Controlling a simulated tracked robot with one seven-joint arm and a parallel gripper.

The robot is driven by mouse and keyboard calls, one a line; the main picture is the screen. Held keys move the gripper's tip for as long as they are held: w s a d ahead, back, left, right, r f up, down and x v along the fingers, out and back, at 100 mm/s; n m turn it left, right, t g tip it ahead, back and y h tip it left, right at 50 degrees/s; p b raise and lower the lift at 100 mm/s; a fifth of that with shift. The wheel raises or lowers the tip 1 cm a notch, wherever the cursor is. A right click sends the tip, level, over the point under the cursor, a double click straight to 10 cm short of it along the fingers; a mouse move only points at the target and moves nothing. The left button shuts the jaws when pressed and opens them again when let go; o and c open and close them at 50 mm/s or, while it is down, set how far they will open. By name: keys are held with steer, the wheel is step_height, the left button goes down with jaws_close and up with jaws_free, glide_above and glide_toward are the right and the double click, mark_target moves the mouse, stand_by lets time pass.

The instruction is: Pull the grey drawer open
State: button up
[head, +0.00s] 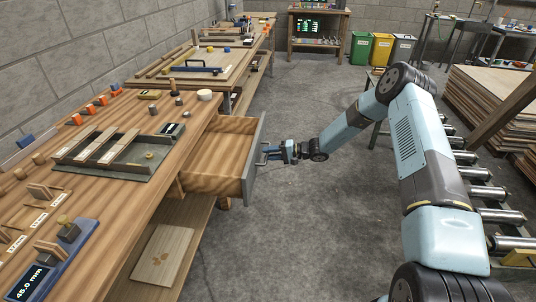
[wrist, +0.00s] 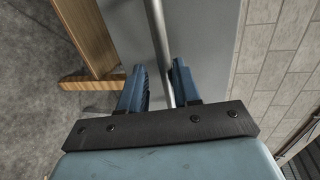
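The grey drawer (head: 254,159) has a grey front and a wooden box, and stands well out from the wooden bench. Its inside looks empty. The drawer's bar handle (wrist: 158,28) runs down between the two blue fingers of my gripper (wrist: 160,84) in the wrist view. The fingers are apart, with the right finger close to the bar and a narrow gap showing on the left. In the head view my gripper (head: 273,154) is at the handle, in front of the drawer front.
A grey tray (head: 137,171) with veneer strips and small blocks lie on the bench (head: 99,214). A wooden board (head: 163,254) is on the lower shelf. Concrete floor (head: 293,228) is clear in front of the drawer. A roller conveyor (head: 487,191) and sheet stacks (head: 489,100) stand right.

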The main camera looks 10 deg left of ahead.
steer(key=shift+s+a+r, duration=0.1)
steer(key=shift+a+r, duration=0.05)
steer(key=v, duration=1.3)
steer(key=shift+d, duration=0.4)
steer(key=shift+r, duration=0.1)
steer(key=s+d+r+n+h, duration=0.1)
steer(key=s+d+r+h, duration=0.15)
steer(key=s+r, duration=0.55)
steer(key=s+d+r+n+g+h, duration=0.15)
steer(key=s+r+h, duration=0.25)
steer(key=r, duration=0.8)
steer(key=s+d+r+n+t+h, duration=0.1)
steer(key=s+d+r+h, duration=0.2)
steer(key=s+r, duration=0.55)
steer(key=s+d+r+m+t+h, duration=0.1)
steer(key=s+d+r, duration=0.3)
steer(key=s, duration=0.4)
steer(key=s+d+r+m+t+h, duration=0.1)
steer(key=s+d+r+t+h, duration=0.1)
steer(key=s, duration=0.6)
steer(key=s+d+r+m+t+h, duration=0.1)
steer(key=s+d+r+t+h, duration=0.1)
steer(key=s+d+r, duration=0.4)
steer(key=shift+s+d+r+h, duration=0.2)
steer(key=shift+s+r+h, duration=0.3)
steer(key=shift+s, duration=0.65)
